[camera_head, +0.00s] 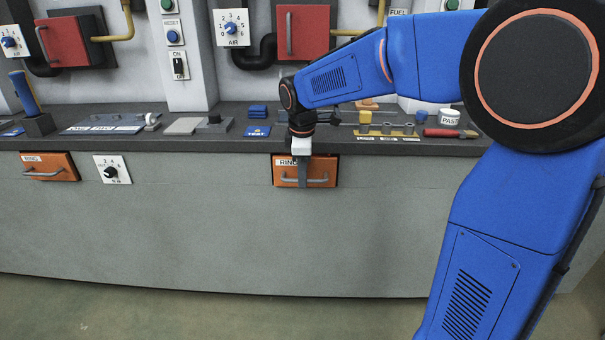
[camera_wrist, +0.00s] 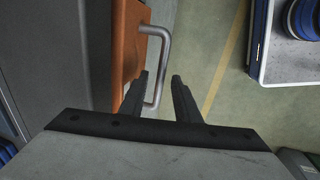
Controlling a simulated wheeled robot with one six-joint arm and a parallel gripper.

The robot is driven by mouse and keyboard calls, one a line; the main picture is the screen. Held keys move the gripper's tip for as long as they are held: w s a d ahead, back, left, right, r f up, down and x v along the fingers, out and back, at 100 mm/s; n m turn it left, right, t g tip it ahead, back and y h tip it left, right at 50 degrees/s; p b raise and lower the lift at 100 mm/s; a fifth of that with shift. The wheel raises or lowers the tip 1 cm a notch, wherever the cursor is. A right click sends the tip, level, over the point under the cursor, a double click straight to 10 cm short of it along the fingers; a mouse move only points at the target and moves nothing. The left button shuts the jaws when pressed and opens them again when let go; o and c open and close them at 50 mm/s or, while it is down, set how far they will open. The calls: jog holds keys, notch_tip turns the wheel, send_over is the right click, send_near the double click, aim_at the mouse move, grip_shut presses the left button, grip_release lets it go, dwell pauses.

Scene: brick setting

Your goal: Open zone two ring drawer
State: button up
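The orange drawer (camera_head: 322,163) labelled "RING" is set in the grey bench front at the middle of the head view. It looks shut, and my gripper hides part of its label. Its grey bar handle (camera_head: 318,180) runs across the front. My gripper (camera_head: 303,183) points down in front of this drawer. In the wrist view the drawer's orange front (camera_wrist: 127,45) is at the left and the handle (camera_wrist: 165,55) stands out from it. My open fingers (camera_wrist: 160,78) straddle the handle bar, one on the drawer side and one outside, with visible gaps.
A second orange ring drawer (camera_head: 58,160) is at the left, with a dial plate (camera_head: 112,169) beside it. The benchtop (camera_head: 345,148) above holds several small items. The floor (camera_head: 200,315) before the bench is clear. A pale surface with a blue object (camera_wrist: 300,60) shows in the wrist view.

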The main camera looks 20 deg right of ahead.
grip_shut()
jog(key=shift+s, duration=0.1)
jog(key=s+a, duration=0.2)
jog(key=s, duration=0.6)
jog(key=s+a, duration=0.3)
jog(key=s, duration=0.5)
jog(key=shift+s+a, duration=0.3)
jog(key=shift+s, duration=0.1)
grip_release()
jog(key=s+a+r, duration=0.1)
jog(key=s+r, duration=0.2)
jog(key=r, duration=1.4)
